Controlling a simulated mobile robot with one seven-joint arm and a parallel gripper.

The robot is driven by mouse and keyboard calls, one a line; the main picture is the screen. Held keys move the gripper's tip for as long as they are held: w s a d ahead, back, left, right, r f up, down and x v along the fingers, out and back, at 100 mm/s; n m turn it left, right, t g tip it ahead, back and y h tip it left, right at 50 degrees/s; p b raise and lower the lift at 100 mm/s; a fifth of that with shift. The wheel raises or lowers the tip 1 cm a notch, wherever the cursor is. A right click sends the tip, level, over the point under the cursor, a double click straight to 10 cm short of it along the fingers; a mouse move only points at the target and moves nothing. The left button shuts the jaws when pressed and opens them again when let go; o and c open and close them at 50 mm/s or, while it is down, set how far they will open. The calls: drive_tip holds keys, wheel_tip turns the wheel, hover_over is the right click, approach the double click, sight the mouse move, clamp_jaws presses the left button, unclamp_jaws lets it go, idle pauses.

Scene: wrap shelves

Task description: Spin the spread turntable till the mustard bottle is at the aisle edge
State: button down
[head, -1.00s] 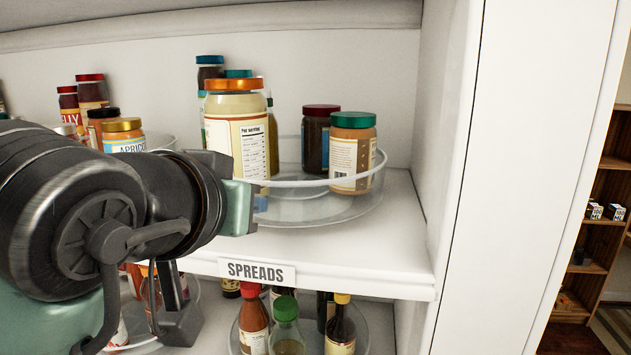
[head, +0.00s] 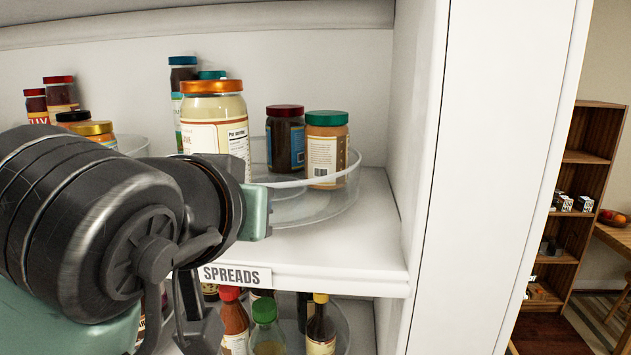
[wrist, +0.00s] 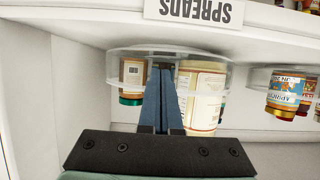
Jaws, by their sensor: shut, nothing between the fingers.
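The spread turntable (head: 332,208) is a clear round tray on the shelf above the SPREADS label (head: 235,276). On it stand a large cream jar with an orange lid (head: 213,120), a dark jar with a dark red lid (head: 284,140) and a tan jar with a green lid (head: 327,150). Taller jars stand partly hidden behind the cream jar. I cannot make out the mustard bottle. My gripper (head: 257,212) is at the turntable's front left. In the upside-down wrist view, its shut, empty fingers (wrist: 167,70) reach the clear rim (wrist: 125,64); contact is unclear.
Another turntable with jars, one labelled apricot (wrist: 283,92), stands to the left. The shelf's side wall (head: 412,130) is close on the right. Sauce bottles (head: 320,325) stand on the shelf below. A wooden shelf unit (head: 580,200) is far right.

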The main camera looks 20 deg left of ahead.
sight(305, 199)
drive_tip(key=shift+w+d, duration=0.15)
drive_tip(key=shift+d, duration=0.15)
drive_tip(key=shift+w+d+r, duration=0.1)
drive_tip(key=shift+w+d, duration=0.5)
drive_tip(key=shift+d, duration=0.35)
drive_tip(key=shift+w+d+r, duration=0.1)
drive_tip(key=shift+w+d, duration=0.05)
drive_tip(key=shift+d, duration=0.1)
drive_tip(key=shift+w+d, duration=0.55)
drive_tip(key=shift+d, duration=0.1)
